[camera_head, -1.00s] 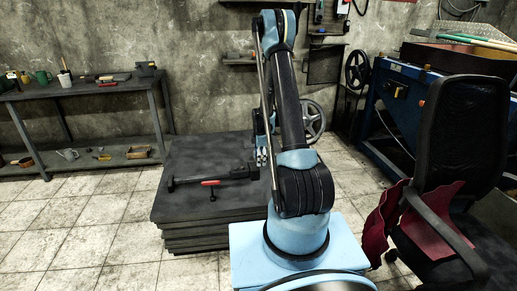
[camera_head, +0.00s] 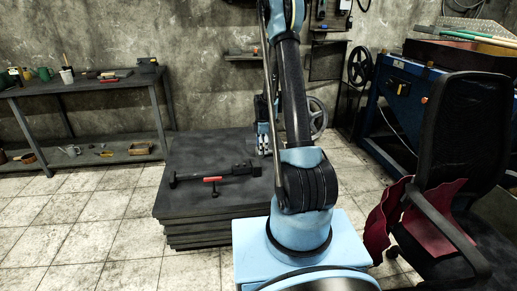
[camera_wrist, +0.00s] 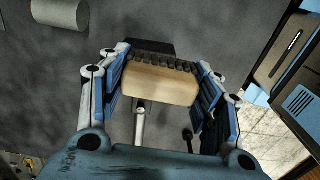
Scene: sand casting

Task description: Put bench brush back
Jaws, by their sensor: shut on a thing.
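In the wrist view my gripper (camera_wrist: 163,64) is shut on the bench brush (camera_wrist: 158,86), a pale wooden block with a row of dark bristles along its far edge. One finger presses each end of the block. In the head view my gripper (camera_head: 263,139) hangs above the right back part of the dark stack of slabs (camera_head: 190,207), partly behind my own arm. The brush cannot be made out in that view. Where the brush belongs cannot be told for sure.
A black clamp with a red handle (camera_head: 213,179) lies on the stack. A workbench (camera_head: 112,85) with cups and tools stands left, a wall shelf (camera_head: 243,57) behind. An office chair (camera_head: 465,150) and blue machine (camera_head: 402,90) stand right. Tiled floor is clear at left.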

